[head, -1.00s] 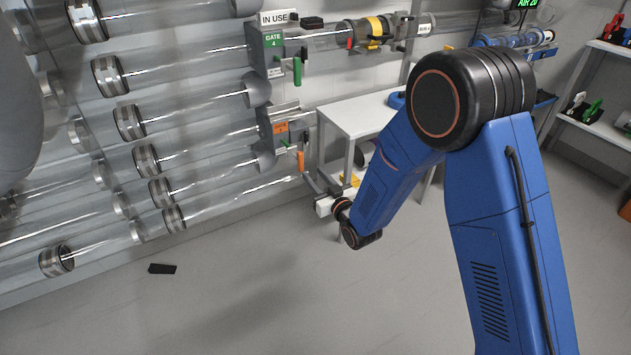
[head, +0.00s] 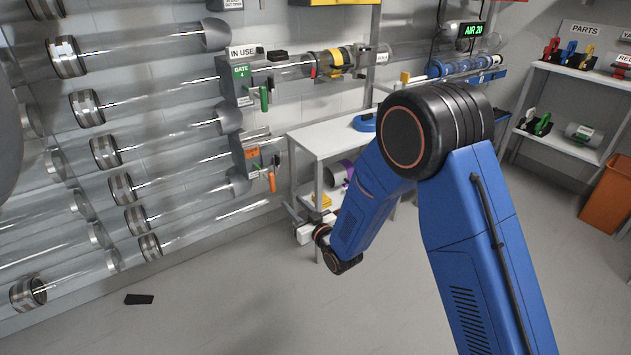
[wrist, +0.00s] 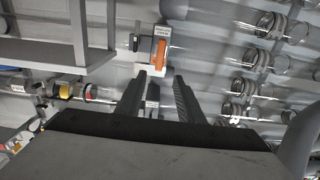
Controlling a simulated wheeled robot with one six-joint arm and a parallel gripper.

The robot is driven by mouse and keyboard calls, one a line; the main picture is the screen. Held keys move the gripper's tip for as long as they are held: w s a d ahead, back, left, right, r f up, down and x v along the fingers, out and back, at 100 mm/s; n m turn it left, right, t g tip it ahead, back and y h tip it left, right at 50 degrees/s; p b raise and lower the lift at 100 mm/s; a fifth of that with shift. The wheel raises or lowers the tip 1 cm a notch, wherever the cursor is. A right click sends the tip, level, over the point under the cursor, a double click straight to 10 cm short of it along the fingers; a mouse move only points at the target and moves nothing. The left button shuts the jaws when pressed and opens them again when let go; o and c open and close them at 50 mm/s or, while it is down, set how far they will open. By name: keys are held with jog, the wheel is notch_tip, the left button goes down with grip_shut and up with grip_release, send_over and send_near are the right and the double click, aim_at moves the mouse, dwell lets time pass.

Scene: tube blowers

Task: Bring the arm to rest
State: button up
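My blue arm, with its black round joint, fills the right of the head view. It bends at that joint and its forearm slopes down and left to the wrist. My gripper (wrist: 158,88) shows in the wrist view with its two dark fingers apart and nothing between them. In the head view my gripper is small and points left, in front of the white table (head: 336,138); its fingertips are hard to make out there. An orange handle (wrist: 161,55) appears beyond the fingers in the wrist view, apart from them.
Clear tubes with metal collars run along the left wall. Gate 4 (head: 241,86) has a green handle (head: 264,98); an orange handle (head: 272,181) hangs below. A black piece (head: 139,299) lies on the floor. Shelves (head: 566,146) and an orange bin (head: 608,195) stand right.

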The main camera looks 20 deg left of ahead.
jog(key=shift+d, duration=0.1)
jog(key=w+d+r+m+h, duration=0.1)
jog(key=w+d+r+h, duration=0.15)
jog(key=d+r, duration=0.4)
jog(key=w+d+r+m+h, duration=0.2)
jog(key=d+r+h, duration=0.15)
jog(key=d, duration=0.65)
jog(key=s+d+r+m+g+h, duration=0.1)
jog(key=s+d+r+h, duration=0.15)
jog(key=d, duration=0.65)
jog(key=s+d+r+m+h, duration=0.1)
jog(key=s+d+r, duration=0.25)
jog(key=d, duration=0.65)
jog(key=s+d+m+g+h, duration=0.1)
jog(key=s+d+g, duration=0.1)
jog(key=s+d, duration=0.5)
jog(key=s+d+r+m+g+h, duration=0.1)
jog(key=s+d, duration=0.6)
jog(key=s, duration=0.9)
jog(key=s+d+r+m+g+h, duration=0.1)
jog(key=s+d+m+g+h, duration=0.1)
jog(key=s+d, duration=0.5)
jog(key=s+m, duration=0.1)
jog(key=s, duration=0.3)
jog(key=shift+s+d+g, duration=0.2)
jog(key=shift+d+g, duration=0.15)
jog(key=shift+g, duration=0.05)
jog(key=shift+r, duration=0.1)
